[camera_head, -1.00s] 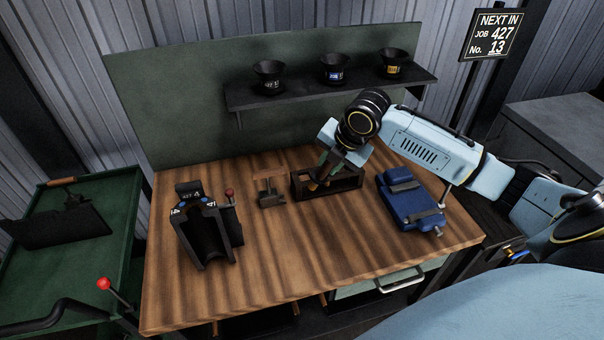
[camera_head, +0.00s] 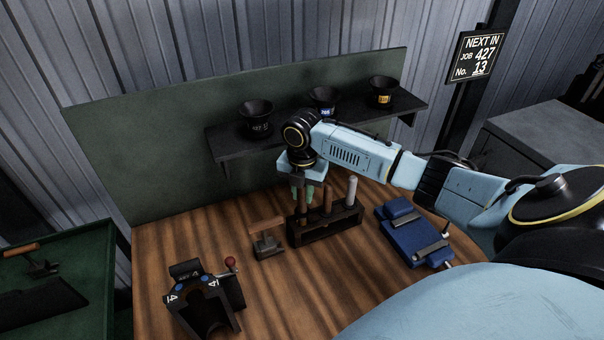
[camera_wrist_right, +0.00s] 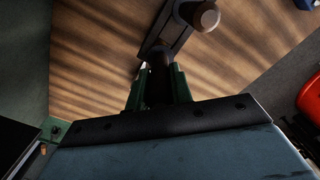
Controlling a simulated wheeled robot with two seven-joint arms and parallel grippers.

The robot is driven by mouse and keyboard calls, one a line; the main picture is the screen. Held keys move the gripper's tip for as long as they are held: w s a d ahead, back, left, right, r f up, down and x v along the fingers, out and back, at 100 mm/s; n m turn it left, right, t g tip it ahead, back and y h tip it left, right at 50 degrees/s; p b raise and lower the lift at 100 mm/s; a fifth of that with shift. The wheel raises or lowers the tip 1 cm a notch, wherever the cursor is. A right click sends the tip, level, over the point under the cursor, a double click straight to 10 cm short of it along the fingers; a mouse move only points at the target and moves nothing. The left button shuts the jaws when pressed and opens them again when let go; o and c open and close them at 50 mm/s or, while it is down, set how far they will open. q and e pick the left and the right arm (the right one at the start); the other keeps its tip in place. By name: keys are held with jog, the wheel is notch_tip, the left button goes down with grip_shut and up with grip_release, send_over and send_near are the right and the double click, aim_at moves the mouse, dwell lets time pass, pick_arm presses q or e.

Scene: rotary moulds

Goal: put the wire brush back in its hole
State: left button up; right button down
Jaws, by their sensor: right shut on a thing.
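A dark rack (camera_head: 324,232) stands on the bench with tools upright in it. One has a brown wooden handle (camera_head: 327,197) and one a pale grey handle (camera_head: 351,191). My right gripper (camera_head: 302,194) is upright over the rack's left end, shut on a dark upright tool, which I take to be the wire brush (camera_wrist_right: 158,78). In the right wrist view the green fingers close on both sides of its dark handle. Its lower end meets the rack's end; I cannot tell how deep it sits in a hole. My left gripper is not in view.
A small press-like tool with a wooden handle (camera_head: 267,241) stands just left of the rack. A blue vise (camera_head: 414,235) is to the right. A black mould (camera_head: 205,300) stands front left. A shelf (camera_head: 233,146) with funnel-shaped cups is behind my right arm.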

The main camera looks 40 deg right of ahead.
aim_at(302, 201)
notch_tip(302, 201, down, 3)
jog(key=shift+f, duration=0.4)
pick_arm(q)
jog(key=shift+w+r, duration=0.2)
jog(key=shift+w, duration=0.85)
pick_arm(e)
jog(key=c, duration=1.2)
grip_release()
jog(key=shift+c, duration=0.2)
jog(key=shift+r, duration=0.1)
jog(key=shift+r, duration=0.35)
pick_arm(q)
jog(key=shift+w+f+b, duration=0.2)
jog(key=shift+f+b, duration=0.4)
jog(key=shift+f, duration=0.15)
pick_arm(e)
notch_tip(302, 201, up, 12)
jog(key=shift+f, duration=0.1)
